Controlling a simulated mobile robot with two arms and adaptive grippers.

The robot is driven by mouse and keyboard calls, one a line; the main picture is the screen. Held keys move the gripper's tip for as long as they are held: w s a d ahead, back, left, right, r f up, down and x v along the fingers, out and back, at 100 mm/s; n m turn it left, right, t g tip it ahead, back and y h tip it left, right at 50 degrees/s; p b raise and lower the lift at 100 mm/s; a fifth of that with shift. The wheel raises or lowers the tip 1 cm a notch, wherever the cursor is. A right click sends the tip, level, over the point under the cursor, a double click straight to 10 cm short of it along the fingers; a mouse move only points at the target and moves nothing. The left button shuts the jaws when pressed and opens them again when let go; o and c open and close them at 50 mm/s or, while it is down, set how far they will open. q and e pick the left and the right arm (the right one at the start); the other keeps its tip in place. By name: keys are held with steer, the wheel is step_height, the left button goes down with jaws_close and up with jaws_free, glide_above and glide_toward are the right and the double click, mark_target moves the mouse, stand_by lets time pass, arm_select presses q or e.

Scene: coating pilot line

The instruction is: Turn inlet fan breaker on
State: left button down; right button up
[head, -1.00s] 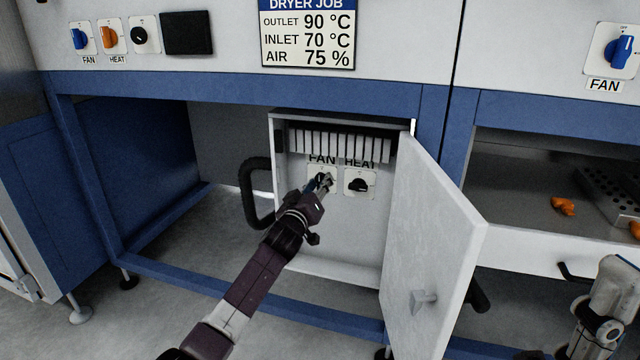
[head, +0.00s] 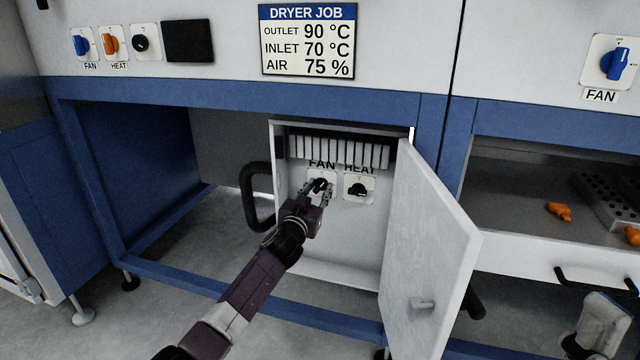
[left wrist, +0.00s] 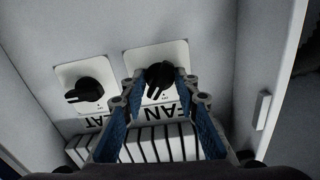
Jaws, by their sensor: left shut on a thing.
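The breaker box (head: 335,240) stands open under the machine. Inside it, the fan breaker is a black knob on a white plate (head: 330,200) below the FAN label (head: 321,164). My left gripper (head: 320,187) is shut on this knob and partly hides it in the head view. In the left wrist view, the knob (left wrist: 158,76) sits between the two blue-padded fingers, its pointer slanting down toward the upside-down FAN label (left wrist: 162,113). The HEAT breaker (head: 357,189) is a similar black knob beside it, untouched; its pointer lies nearly sideways in the left wrist view (left wrist: 85,91).
The box's door (head: 432,250) swings out close to the right of my left arm. A row of white breakers (head: 335,149) is above the knobs. A dark curved handle (head: 254,198) is left of the box. A DRYER JOB sign (head: 308,40) hangs above.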

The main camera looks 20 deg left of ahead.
arm_select(q)
steer(key=shift+m, duration=0.8)
steer(key=m, duration=0.2)
steer(key=shift+m+p, duration=0.35)
steer(key=shift+m, duration=0.05)
steer(key=m, duration=0.5)
steer(key=shift+m+p, duration=0.3)
steer(key=shift+p, duration=0.1)
steer(key=c, duration=1.4)
jaws_free()
